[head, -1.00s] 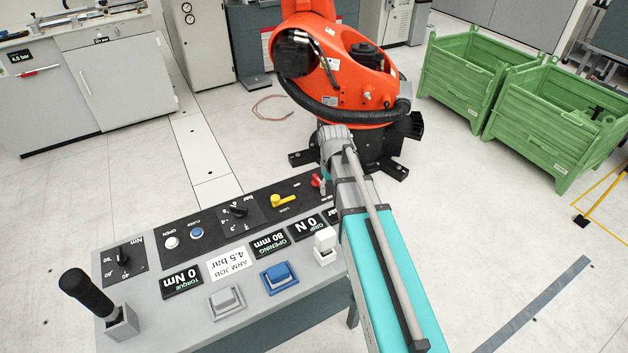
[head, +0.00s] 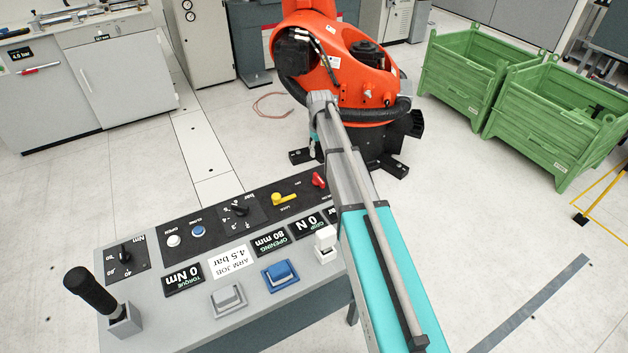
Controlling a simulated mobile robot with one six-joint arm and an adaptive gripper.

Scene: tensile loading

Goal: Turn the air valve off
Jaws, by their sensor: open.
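A control console shows in the head view, its labels upside down to me. A yellow lever handle (head: 284,199) sits on its black strip (head: 222,224), lying roughly along the strip. A red knob (head: 319,180) sits at the strip's right end. Their small labels are too small to read, so I cannot tell for sure which is the air valve. My teal and grey arm reaches over the console's right side. My gripper (head: 312,149) hangs at its far end, open, above and slightly behind the red knob. It is small and partly hidden by my arm, and no contact shows.
The console also carries a black dial (head: 240,209), push buttons, a blue switch (head: 280,275), a white switch (head: 325,241) and a black joystick (head: 92,290). An orange robot (head: 345,65) stands behind. Green crates (head: 545,120) stand at right. The floor between is clear.

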